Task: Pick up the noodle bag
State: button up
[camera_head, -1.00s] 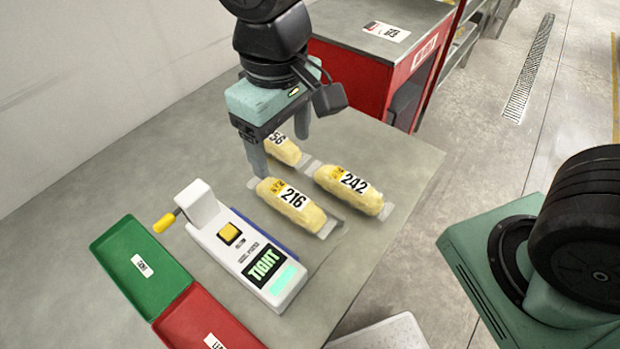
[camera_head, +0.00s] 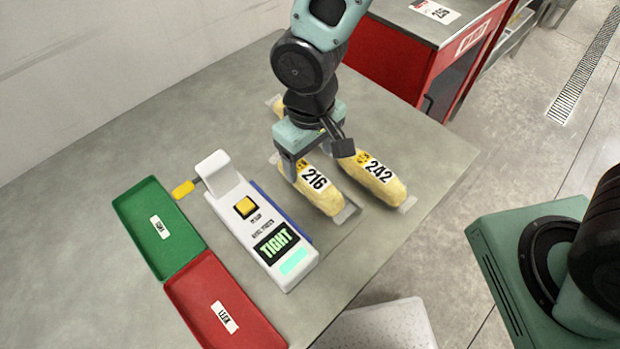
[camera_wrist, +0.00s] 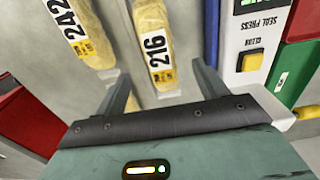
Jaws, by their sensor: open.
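Three yellow noodle bags lie on the grey table. The bag labelled 216 (camera_head: 318,193) is in the middle of the head view, under my gripper, and also shows in the wrist view (camera_wrist: 150,22). The bag labelled 242 (camera_head: 384,187) lies to its right, and in the wrist view (camera_wrist: 72,12) to its left. A third bag (camera_head: 279,107) is mostly hidden behind my arm. My gripper (camera_head: 308,166) is open at the far end of bag 216. In the wrist view its fingers (camera_wrist: 161,86) stand on either side of that bag's line; contact cannot be told.
A white seal press (camera_head: 262,225) reading "TIGHT" stands left of the bags, with a yellow-handled lever. A green tray (camera_head: 160,252) and a red tray (camera_head: 205,275) lie further left. A red cabinet (camera_head: 395,62) stands behind the table. The table's right edge is near bag 242.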

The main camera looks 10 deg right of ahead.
aim_at(310, 174)
jog(key=shift+w+f+p, duration=0.15)
jog(key=shift+f+p, duration=0.5)
jog(key=shift+f, duration=2)
jog(key=c, duration=1.3)
jog(key=shift+r, duration=0.1)
jog(key=shift+c, duration=0.2)
